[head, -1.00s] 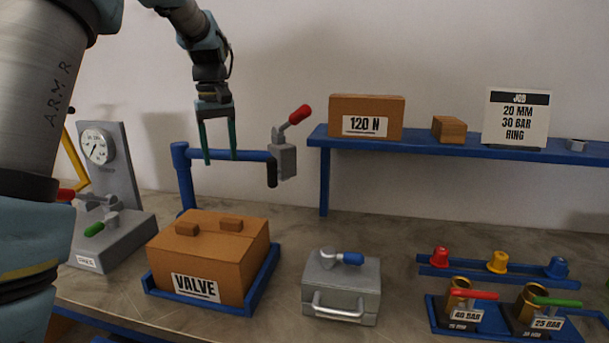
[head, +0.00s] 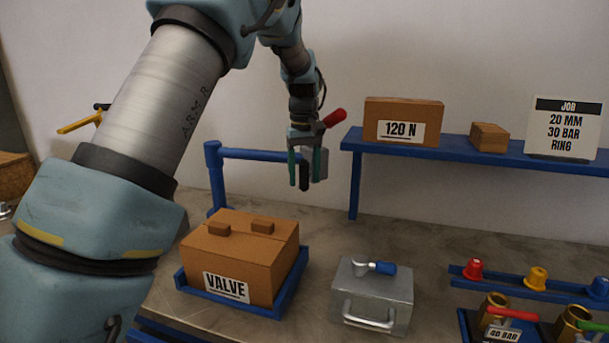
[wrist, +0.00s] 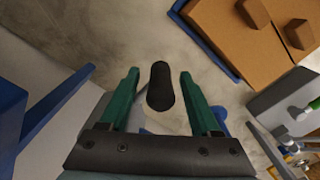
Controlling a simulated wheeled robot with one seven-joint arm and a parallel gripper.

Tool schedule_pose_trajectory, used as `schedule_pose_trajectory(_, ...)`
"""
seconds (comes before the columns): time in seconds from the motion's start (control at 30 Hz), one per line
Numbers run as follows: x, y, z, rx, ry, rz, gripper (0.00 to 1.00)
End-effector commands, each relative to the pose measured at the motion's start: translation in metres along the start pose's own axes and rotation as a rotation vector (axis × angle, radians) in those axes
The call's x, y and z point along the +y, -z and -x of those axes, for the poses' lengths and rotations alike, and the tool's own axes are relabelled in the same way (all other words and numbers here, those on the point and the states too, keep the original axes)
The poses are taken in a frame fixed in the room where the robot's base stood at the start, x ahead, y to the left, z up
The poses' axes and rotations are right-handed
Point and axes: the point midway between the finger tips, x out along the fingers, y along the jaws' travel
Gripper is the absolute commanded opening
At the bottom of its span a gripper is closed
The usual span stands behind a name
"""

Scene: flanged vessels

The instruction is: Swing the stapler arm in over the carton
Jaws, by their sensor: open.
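The stapler arm (head: 262,155) is a blue horizontal bar on a blue post (head: 216,185), behind the carton. Its grey head (head: 321,165) has a red lever (head: 335,117) and a black grip (head: 304,185) hanging down. The arm points right, so the head is behind and right of the carton. The brown carton (head: 240,255), labelled VALVE, sits in a blue tray (head: 289,287). My gripper (head: 304,172) is at the head, open, its green fingers pointing down. In the wrist view the black grip (wrist: 160,85) is between the fingers, with gaps either side. The carton (wrist: 255,40) shows at upper right there.
A grey box with a handle (head: 372,300) stands right of the carton. A blue shelf (head: 440,149) with the 120 N box (head: 402,110) is right of the head. Coloured caps and brass valves are at far right. The air above the carton is clear.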

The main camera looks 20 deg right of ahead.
Motion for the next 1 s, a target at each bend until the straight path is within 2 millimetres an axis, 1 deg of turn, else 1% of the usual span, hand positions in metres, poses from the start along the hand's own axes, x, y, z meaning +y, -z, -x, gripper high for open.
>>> schedule_pose_trajectory(0.13,-0.0002,-0.0005,-0.0095,-0.001,0.001,-0.001,0.64)
schedule_pose_trajectory(0.43,-0.0001,-0.0004,-0.0113,0.0,0.0,-0.001,0.63)
schedule_pose_trajectory(0.9,-0.0002,-0.0003,-0.0109,0.0,0.0,0.0,0.1)
schedule_pose_trajectory(1.0,-0.0002,-0.0003,-0.0108,0.0,0.0,0.0,0.0)
